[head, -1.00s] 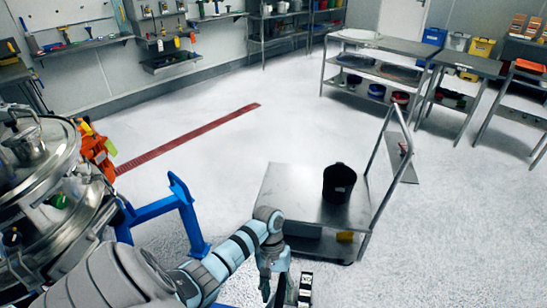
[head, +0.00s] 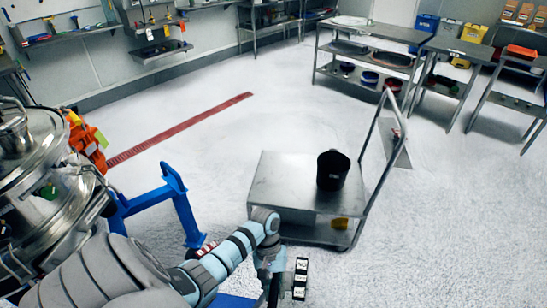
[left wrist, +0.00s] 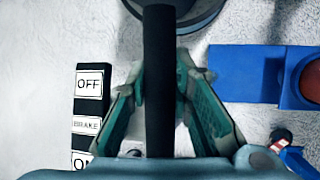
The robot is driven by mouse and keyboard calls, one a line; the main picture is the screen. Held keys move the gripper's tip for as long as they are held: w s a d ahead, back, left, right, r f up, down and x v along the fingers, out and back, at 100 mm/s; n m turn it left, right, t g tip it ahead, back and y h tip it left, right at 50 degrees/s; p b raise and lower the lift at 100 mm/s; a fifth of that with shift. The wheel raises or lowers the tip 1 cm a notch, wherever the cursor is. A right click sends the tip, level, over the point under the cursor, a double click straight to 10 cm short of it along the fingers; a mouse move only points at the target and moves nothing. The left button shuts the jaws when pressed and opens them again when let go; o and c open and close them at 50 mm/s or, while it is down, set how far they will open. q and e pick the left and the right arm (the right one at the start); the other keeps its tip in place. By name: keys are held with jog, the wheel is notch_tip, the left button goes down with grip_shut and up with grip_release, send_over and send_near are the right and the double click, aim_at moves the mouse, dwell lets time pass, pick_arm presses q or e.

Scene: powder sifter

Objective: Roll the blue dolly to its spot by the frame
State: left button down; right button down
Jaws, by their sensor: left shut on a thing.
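My left gripper (head: 269,278) is low at the bottom centre of the head view. In the left wrist view its fingers (left wrist: 160,100) close on both sides of a black bar (left wrist: 158,45), which looks like a handle. A black brake plate marked OFF and BRAKE (left wrist: 89,125) lies left of the bar; it also shows in the head view (head: 300,278). A blue part (left wrist: 240,75) lies right of the bar. A blue surface (head: 235,300) shows at the bottom edge of the head view, mostly hidden by my arm; I cannot tell the dolly's full outline. A blue frame (head: 150,198) stands left of my arm.
A steel cart (head: 275,180) with a black bucket (head: 333,170) stands just beyond my gripper. A large steel vessel (head: 50,180) is at the left. A red floor strip (head: 180,128) crosses the open floor. Steel benches (head: 375,65) line the back right.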

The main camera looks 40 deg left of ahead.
pick_arm(q)
jog(key=shift+a, duration=0.1)
jog(key=s+a+p, duration=0.3)
jog(key=s+a, duration=0.8)
jog(key=a, duration=0.5)
jog(key=shift+s, duration=0.4)
